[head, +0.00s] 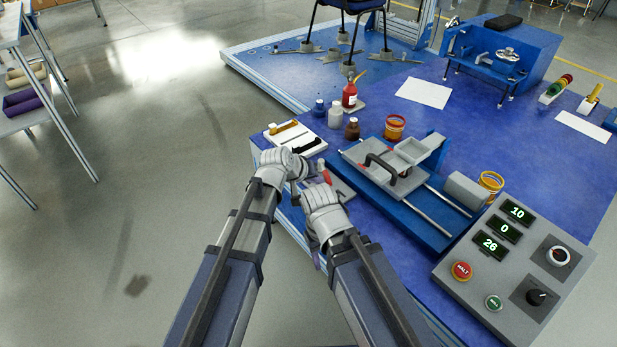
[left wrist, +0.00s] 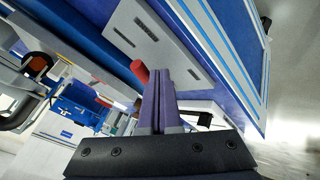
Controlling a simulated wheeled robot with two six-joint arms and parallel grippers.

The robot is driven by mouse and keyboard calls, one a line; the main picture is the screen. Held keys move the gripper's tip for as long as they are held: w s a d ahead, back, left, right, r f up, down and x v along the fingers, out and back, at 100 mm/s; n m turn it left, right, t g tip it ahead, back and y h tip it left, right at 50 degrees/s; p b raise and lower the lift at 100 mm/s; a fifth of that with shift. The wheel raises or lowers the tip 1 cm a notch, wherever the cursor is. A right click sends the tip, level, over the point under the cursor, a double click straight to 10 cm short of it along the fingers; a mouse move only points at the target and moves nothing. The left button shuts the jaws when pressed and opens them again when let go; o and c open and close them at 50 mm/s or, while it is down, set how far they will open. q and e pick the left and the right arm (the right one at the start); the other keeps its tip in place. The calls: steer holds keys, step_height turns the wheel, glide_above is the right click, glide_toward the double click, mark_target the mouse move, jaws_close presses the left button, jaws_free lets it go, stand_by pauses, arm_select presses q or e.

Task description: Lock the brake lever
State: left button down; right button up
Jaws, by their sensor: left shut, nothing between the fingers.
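The brake lever shows as a short red handle (head: 326,176) at the near left edge of the blue table, by a slotted grey plate (head: 341,186). In the left wrist view the red handle (left wrist: 139,72) stands just left of my fingertips, with the grey plate (left wrist: 155,38) beyond. My left gripper (head: 308,181) is shut and empty, close beside the handle; its fingers (left wrist: 158,88) lie together in the left wrist view. I cannot tell whether they touch the handle. My right wrist is just in front of the plate; its fingers are mostly hidden.
A control box (head: 515,262) is at the near right. A white tray (head: 292,137) and small bottles (head: 334,115) sit behind my left gripper. Open floor lies left.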

mark_target(330, 180)
arm_select(q)
steer(key=shift+d, duration=1.75)
steer(key=shift+w+d, duration=0.1)
steer(key=shift+d, duration=0.2)
steer(key=shift+d+r, duration=0.1)
steer(key=shift+d, duration=0.2)
steer(key=shift+r, duration=0.1)
steer(key=shift+a+r+p, duration=0.15)
steer(key=shift+p, duration=0.2)
steer(key=p+v, duration=0.5)
steer(key=v, duration=0.2)
steer(key=shift+s+a, duration=0.25)
steer(key=shift+a, duration=0.2)
